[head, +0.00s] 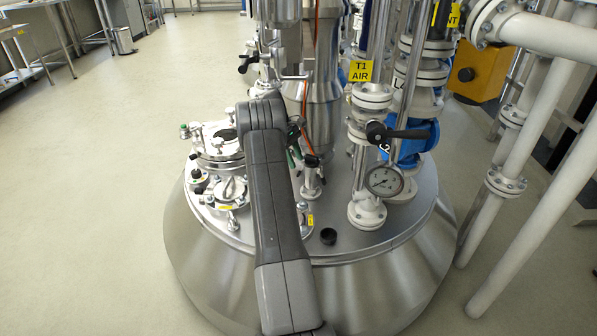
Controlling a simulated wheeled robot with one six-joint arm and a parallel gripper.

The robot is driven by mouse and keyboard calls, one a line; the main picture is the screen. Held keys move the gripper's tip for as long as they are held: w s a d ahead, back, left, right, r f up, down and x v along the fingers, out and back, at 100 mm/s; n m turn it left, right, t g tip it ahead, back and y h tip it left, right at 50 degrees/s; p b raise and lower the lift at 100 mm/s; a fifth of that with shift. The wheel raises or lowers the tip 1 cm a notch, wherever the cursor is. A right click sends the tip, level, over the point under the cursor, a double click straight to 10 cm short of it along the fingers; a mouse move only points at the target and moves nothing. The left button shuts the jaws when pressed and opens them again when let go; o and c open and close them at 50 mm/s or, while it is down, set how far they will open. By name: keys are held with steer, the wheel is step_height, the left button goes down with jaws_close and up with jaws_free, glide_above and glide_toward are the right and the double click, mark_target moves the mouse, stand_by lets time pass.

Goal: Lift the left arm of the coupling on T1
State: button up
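T1 is a large steel vessel (205,265) with a domed top, in the middle of the head view. A yellow sign (360,71) reading "T1 AIR" hangs above its lid. A slim upright fitting (312,184) with dark parts at its top stands on the lid, just right of my grey arm. It may be the coupling, but its left and right arms cannot be made out. My arm rises from the bottom of the view and covers the middle of the lid.
A white flanged pipe with a black-handled valve (392,132) and a pressure gauge (384,181) stand right of my arm. A flanged port (217,139) is on the left. White pipes (540,195) crowd the right; the left floor is clear.

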steer(key=b+x, duration=0.1)
steer(key=x, duration=0.3)
jaws_close()
